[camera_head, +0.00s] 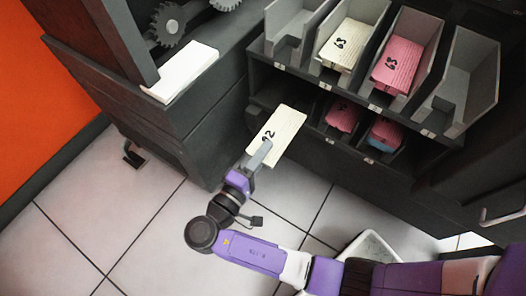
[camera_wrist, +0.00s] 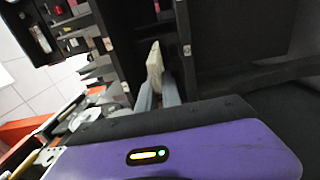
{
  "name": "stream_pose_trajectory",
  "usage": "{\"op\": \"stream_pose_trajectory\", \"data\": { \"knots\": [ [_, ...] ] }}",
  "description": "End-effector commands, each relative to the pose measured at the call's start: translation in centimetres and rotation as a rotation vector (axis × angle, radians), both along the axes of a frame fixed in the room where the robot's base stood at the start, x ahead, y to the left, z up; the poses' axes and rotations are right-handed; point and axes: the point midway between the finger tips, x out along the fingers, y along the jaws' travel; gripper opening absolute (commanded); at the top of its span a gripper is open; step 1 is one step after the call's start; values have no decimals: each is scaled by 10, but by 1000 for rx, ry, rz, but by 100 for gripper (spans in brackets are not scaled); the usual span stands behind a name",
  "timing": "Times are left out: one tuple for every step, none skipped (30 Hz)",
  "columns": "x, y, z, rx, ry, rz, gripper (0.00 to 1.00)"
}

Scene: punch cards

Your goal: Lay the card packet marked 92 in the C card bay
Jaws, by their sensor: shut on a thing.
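The cream card packet marked 92 (camera_head: 283,136) is held out in front of the dark shelf unit, clear of the floor. My gripper (camera_head: 262,152) is shut on its near end and partly covers the marking. In the wrist view the packet (camera_wrist: 154,66) shows edge-on between my gripper's fingers (camera_wrist: 158,95). In the upper row, the leftmost bay (camera_head: 285,36) and the rightmost bay (camera_head: 467,84) look empty. The small labels on the bays are too small to read, so I cannot tell which is C.
A cream packet marked 63 (camera_head: 346,46) and a pink packet (camera_head: 398,66) lie in the upper middle bays. Pink packets (camera_head: 341,115) and a pink-and-blue one (camera_head: 384,134) lie in the lower bays. A dark cabinet with gears (camera_head: 168,24) and a white block (camera_head: 182,72) stands left.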

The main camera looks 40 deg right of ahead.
Motion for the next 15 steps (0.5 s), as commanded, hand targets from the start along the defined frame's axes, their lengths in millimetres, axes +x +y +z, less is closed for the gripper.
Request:
{"op": "stream_pose_trajectory", "data": {
  "knots": [
    [1,-4,1,-1,0,-2,0],
    [2,-6,1,-1,0,-2,0],
    [3,-8,2,-1,0,-1,0],
    [3,-11,2,-1,0,-2,0],
    [4,-13,2,-1,0,-3,0],
    [5,-16,2,-1,0,-3,0],
    [6,-18,2,-1,0,-2,0],
    [6,-20,2,-1,-1,-2,0],
    [7,-22,1,-1,-1,-2,0],
    [8,-24,1,-1,-1,-3,0],
    [9,-26,1,-1,-1,-3,0],
    [10,-29,1,-1,-1,-2,0],
    [11,-31,1,-1,-1,-2,0],
    [12,-33,1,-1,-1,-2,0],
    [12,-36,1,-1,-1,-2,0]
  ]
}}
